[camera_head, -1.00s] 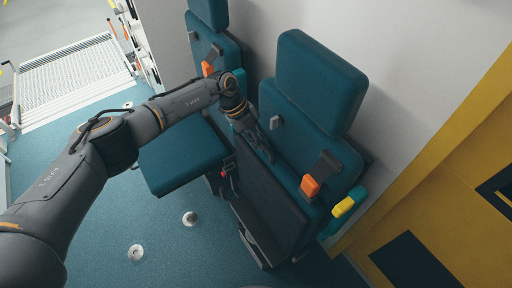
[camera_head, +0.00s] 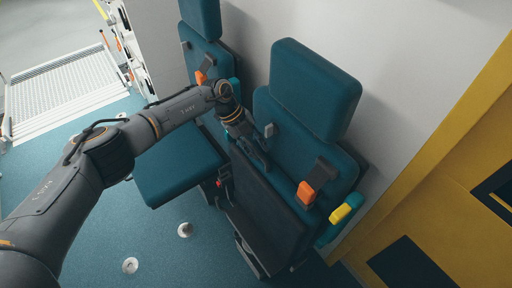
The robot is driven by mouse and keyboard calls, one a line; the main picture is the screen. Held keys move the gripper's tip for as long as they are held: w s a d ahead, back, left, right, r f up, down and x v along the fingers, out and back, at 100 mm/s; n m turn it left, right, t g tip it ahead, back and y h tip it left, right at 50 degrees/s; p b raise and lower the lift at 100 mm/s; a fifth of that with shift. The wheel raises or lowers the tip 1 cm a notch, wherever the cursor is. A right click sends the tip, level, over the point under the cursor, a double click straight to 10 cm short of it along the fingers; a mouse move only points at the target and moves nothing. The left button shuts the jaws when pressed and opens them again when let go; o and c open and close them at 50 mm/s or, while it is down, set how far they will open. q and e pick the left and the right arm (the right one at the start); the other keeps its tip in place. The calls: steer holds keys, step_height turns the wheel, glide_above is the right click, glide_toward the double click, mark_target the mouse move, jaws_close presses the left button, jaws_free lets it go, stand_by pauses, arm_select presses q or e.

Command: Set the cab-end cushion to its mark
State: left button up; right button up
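The cab-end seat, with a teal backrest (camera_head: 315,88), stands nearest the yellow bulkhead. Its cushion (camera_head: 268,208) is folded up against the backrest, with a dark underside facing out. My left gripper (camera_head: 262,165) reaches down to the upper edge of this cushion, between it and the backrest. Its fingertips are small and partly hidden there, so I cannot tell whether they grip or touch the cushion. I cannot make out a mark for the cushion. My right gripper is not in view.
The neighbouring seat's teal cushion (camera_head: 178,165) is down flat, under my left forearm. Orange (camera_head: 306,193) and yellow (camera_head: 345,208) buckles sit at the cab-end seat. The yellow bulkhead (camera_head: 440,225) closes the right side. A ramp (camera_head: 65,90) lies at the far left. Blue floor is clear in front.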

arm_select(q)
steer(key=shift+d, duration=0.15)
steer(key=v, duration=1.2)
